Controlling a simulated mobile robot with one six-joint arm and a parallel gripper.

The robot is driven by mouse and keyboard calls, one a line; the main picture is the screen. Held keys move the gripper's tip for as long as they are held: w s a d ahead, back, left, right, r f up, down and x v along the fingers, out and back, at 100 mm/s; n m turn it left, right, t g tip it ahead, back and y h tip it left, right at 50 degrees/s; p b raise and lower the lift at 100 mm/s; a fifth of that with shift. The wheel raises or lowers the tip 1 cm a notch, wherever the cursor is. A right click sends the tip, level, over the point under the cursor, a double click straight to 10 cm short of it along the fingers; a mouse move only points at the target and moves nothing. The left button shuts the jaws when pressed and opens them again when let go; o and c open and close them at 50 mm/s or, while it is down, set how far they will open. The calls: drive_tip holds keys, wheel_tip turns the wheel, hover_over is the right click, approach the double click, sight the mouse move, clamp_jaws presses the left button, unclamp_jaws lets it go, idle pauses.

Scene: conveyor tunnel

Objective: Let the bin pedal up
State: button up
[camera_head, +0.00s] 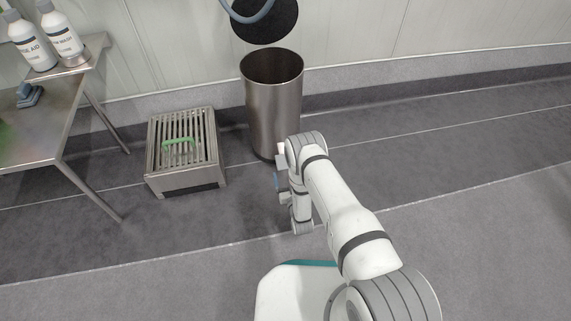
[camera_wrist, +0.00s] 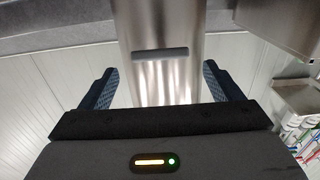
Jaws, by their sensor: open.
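The steel bin (camera_head: 273,112) stands against the wall in the head view. Its mouth is open, and its round dark lid (camera_head: 262,24) is raised behind and above it. In the wrist view, which looks upside down, the shiny bin body (camera_wrist: 160,85) fills the middle. A short dark bar (camera_wrist: 160,53), which looks like the pedal, crosses its lower part. My gripper (camera_wrist: 158,70) is open, with one blue-padded finger on each side of the bar and nothing held. I cannot tell whether it touches the bar.
A slatted steel step (camera_head: 184,150) with a green handle stands left of the bin. A steel table (camera_head: 60,120) with two white bottles (camera_head: 60,35) is further left. A blue hose (camera_head: 252,17) hangs before the lid. The floor at right is clear.

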sight(284, 162)
drive_tip(key=b+x, duration=0.1)
drive_tip(key=x, duration=0.2)
drive_tip(key=b+x, duration=0.2)
drive_tip(key=x, duration=0.1)
drive_tip(key=shift+w+a+f, duration=0.1)
drive_tip(key=shift+w+f, duration=0.15)
drive_tip(key=shift+w+a+r, duration=0.1)
drive_tip(key=shift+w+r, duration=0.05)
drive_tip(key=shift+w, duration=0.3)
